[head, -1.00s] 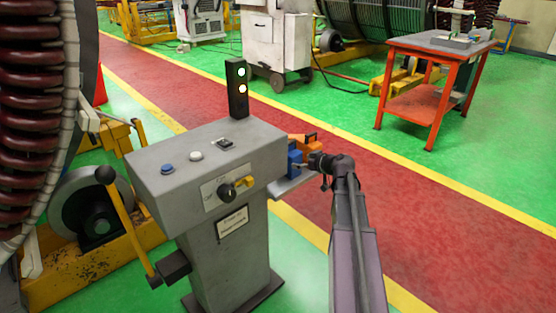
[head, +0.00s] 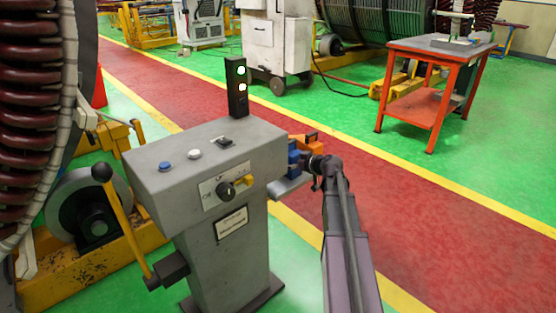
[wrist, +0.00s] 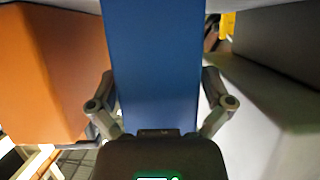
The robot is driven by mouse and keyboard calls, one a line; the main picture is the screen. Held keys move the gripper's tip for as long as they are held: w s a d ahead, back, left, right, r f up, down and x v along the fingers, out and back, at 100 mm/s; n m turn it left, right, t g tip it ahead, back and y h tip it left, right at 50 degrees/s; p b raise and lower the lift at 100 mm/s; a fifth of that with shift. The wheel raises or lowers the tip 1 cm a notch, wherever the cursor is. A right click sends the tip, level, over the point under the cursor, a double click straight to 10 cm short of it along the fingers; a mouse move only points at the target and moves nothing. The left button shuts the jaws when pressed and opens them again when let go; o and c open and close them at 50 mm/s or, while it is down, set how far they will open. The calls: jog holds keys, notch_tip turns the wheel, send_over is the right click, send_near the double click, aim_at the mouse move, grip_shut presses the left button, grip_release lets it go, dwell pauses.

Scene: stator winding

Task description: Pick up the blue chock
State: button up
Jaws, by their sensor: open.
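The blue chock (head: 294,158) sits on a small grey shelf (head: 288,187) at the right side of the grey control console. In the wrist view the blue chock (wrist: 152,60) fills the middle, straight ahead of my gripper. My gripper (head: 306,164) is at the chock in the head view, coming from the right. In the wrist view my open gripper (wrist: 158,90) has one finger on each side of the chock. The fingertips are hidden or dim, so contact cannot be told.
An orange chock (head: 307,144) stands close beside the blue one; it fills the left of the wrist view (wrist: 50,75). The grey console (head: 215,165) stands close on the other side. A yellow lever (head: 128,225) and an orange table (head: 435,90) are farther off.

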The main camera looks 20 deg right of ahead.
jog(key=c, duration=1)
jog(key=shift+r, duration=0.2)
notch_tip(320, 180, up, 10)
jog(key=p, duration=1)
jog(key=shift+f, duration=0.2)
jog(key=shift+r, duration=0.1)
jog(key=shift+w+r+p, duration=0.15)
jog(key=shift+r+p, duration=0.6)
jog(key=shift+p, duration=0.05)
notch_tip(320, 180, up, 22)
jog(key=p, duration=2.2)
jog(key=shift+r+p, duration=0.25)
jog(key=shift+p, duration=0.05)
